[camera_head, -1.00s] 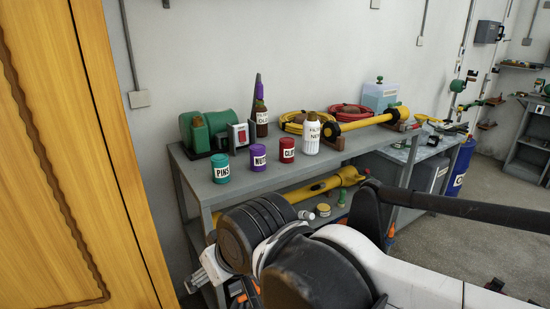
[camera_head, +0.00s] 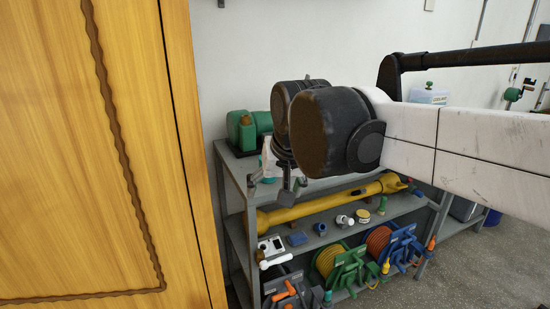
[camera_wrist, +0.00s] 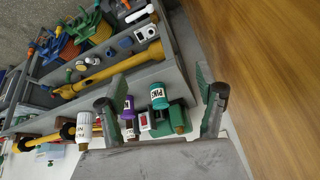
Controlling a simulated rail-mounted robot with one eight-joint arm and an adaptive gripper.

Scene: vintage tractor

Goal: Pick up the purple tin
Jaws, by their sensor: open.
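The purple tin (camera_wrist: 128,106) with a white label stands on the shelf top in the wrist view, close by the inner side of the left finger. My gripper (camera_wrist: 160,84) is open and empty, its fingers spread to both sides of the purple tin and the teal PINS tin (camera_wrist: 158,96). The purple tin lies nearer the left finger, and the teal tin is near the middle of the gap. I cannot tell the gripper's height above them. In the head view my arm hides the purple tin and most of the gripper.
A white bottle (camera_wrist: 83,128) stands left of the left finger. A green machine (camera_wrist: 176,118) is behind the tins. Lower shelves hold a yellow tube (camera_head: 330,200) and hose reels (camera_head: 340,262). A wooden cabinet (camera_head: 95,150) bounds the left side in the head view.

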